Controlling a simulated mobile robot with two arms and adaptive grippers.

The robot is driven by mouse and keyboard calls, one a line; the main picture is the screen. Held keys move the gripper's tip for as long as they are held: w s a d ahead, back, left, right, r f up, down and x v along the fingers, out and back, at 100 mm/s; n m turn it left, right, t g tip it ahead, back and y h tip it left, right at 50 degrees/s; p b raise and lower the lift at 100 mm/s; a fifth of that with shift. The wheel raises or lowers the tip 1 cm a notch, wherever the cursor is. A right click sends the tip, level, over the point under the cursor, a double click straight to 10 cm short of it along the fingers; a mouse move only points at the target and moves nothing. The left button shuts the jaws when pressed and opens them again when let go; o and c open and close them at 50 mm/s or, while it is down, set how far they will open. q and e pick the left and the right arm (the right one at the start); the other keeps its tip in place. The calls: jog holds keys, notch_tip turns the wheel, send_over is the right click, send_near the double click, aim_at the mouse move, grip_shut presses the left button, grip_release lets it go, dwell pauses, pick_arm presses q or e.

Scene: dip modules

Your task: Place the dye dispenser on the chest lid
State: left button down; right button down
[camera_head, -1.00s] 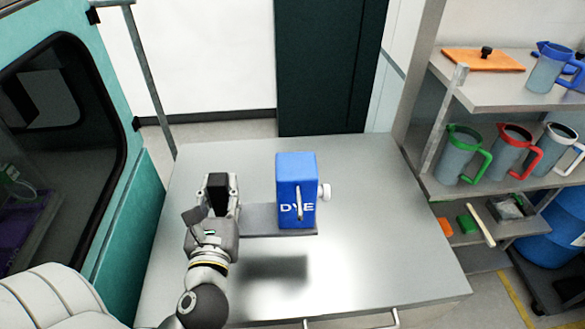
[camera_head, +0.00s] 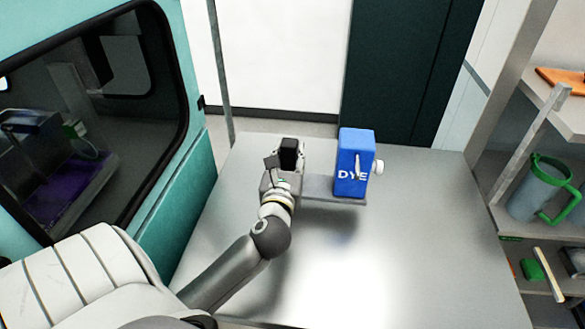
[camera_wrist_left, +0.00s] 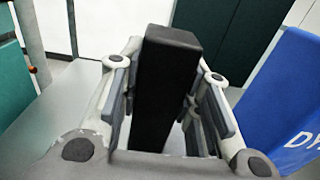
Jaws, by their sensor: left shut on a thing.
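The dye dispenser (camera_head: 355,165) is a blue upright box with white "DYE" lettering, a white knob on its right side and a small lever in front. It stands on a thin grey plate that extends left to a black block-shaped grip (camera_head: 289,148). My left gripper (camera_head: 286,158) is shut on this black grip, which also shows between the fingers in the left wrist view (camera_wrist_left: 165,85). The dispenser is over the far part of the grey metal chest lid (camera_head: 430,250). A shadow lies in front of the plate, so it seems held above the lid. My right gripper is not in view.
A teal cabinet with a dark window (camera_head: 90,110) stands close on the left. Shelves on the right hold a green-handled jug (camera_head: 540,190) and an orange board (camera_head: 562,80). A dark green door is behind. The lid's front and right are bare.

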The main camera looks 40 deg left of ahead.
pick_arm(q)
jog(key=shift+w+a+f, duration=0.2)
jog(key=shift+w+f, duration=0.25)
jog(key=shift+f, duration=0.05)
jog(key=shift+w+a+f, duration=0.2)
jog(key=shift+w+f, duration=0.2)
jog(key=shift+f, duration=0.1)
jog(key=f, duration=0.3)
jog(key=shift+w, duration=0.2)
jog(key=shift+f, duration=0.25)
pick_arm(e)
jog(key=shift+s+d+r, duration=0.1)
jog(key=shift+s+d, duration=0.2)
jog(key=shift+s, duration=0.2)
pick_arm(q)
jog(key=shift+f, duration=0.15)
jog(key=c, duration=1.1)
grip_release()
jog(key=shift+s, duration=0.1)
jog(key=shift+o, duration=0.2)
